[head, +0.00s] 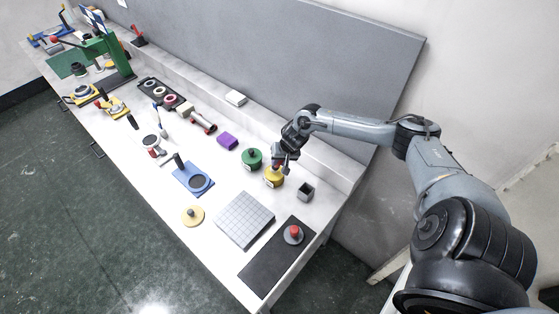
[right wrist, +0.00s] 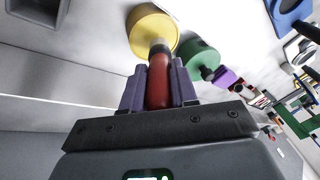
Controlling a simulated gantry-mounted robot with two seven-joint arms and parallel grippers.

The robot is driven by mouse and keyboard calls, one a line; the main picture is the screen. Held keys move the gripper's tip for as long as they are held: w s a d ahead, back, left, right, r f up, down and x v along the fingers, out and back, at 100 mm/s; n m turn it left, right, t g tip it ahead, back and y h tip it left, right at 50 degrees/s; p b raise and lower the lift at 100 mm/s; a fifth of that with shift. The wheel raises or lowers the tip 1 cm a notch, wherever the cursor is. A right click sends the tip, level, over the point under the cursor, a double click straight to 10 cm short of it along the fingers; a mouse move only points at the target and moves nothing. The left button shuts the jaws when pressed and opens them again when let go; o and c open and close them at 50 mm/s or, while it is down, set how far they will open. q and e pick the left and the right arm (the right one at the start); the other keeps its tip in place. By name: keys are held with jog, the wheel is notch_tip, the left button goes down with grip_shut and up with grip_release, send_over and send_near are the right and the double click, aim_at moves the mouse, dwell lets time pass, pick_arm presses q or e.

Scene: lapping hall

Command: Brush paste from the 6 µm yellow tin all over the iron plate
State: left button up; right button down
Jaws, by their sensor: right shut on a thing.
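My right gripper (head: 281,160) is just above the yellow tin (head: 273,179). In the right wrist view, my right gripper (right wrist: 157,75) is shut on the red handle of a brush (right wrist: 158,88). The brush's dark end is at the yellow tin (right wrist: 143,25); I cannot tell how deep the bristles are. The iron plate (head: 245,219), a grey square with a grid of grooves, lies flat on the bench left of and in front of the tin. No paste on it can be made out. My left gripper is not in view.
A green tin (head: 251,160) stands beside the yellow one, and a small grey open box (head: 305,192) to its right. A black mat (head: 262,275) carries a grey disc with a red knob (head: 294,234).

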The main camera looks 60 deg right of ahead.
jog(key=shift+f, duration=0.2)
jog(key=shift+f, duration=0.35)
dwell(0.4)
dwell(0.8)
dwell(0.7)
jog(key=shift+p, duration=0.45)
dwell(0.3)
jog(key=shift+f, duration=0.1)
dwell(0.4)
